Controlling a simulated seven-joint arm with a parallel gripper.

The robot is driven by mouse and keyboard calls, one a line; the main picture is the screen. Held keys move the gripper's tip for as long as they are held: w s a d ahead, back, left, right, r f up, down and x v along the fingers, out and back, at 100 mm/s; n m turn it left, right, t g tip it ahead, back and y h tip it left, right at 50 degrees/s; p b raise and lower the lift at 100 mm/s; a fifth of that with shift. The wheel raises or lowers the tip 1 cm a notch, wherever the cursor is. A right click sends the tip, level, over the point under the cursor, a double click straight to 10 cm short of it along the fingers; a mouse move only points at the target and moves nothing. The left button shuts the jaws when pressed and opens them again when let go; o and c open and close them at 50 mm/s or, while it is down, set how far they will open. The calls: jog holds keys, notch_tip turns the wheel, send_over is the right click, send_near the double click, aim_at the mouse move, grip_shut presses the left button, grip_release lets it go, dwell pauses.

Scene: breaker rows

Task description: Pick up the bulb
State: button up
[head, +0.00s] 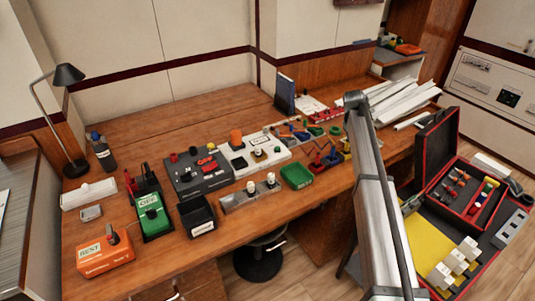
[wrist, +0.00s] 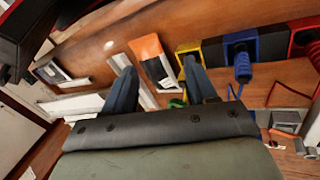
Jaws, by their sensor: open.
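Two small white bulb-like pieces stand upright in the head view, the left one (head: 251,187) and the right one (head: 271,179). They sit on a grey block (head: 235,202) near the front edge of the wooden desk (head: 150,262). I cannot tell for sure which is the bulb. My gripper (wrist: 158,68) is open in the wrist view, its two dark fingers apart with nothing held between them. It faces the desk near coloured blocks. No bulb shows clearly in the wrist view. In the head view I cannot make out the gripper's fingers.
My arm crosses the right of the head view. A black box (head: 197,215), a green tray (head: 296,175) and a grey switch box (head: 199,170) stand near the grey block. A blue block with a coil (wrist: 241,45) shows in the wrist view. An open case (head: 436,148) lies at right.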

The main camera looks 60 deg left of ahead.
jog(key=s+a+r+n+g, duration=0.1)
jog(key=s+a+r, duration=0.1)
jog(key=s+a, duration=0.5)
jog(key=s+a+r+n+g, duration=0.1)
jog(key=s+a+r+n, duration=0.15)
jog(key=s+a, duration=0.45)
notch_tip(320, 180, up, 4)
jog(key=n+g, duration=0.2)
jog(key=g, duration=0.1)
send_over(258, 146)
notch_tip(258, 146, down, 13)
jog(key=shift+s+d+f, duration=0.1)
jog(key=shift+s, duration=0.05)
grip_shut()
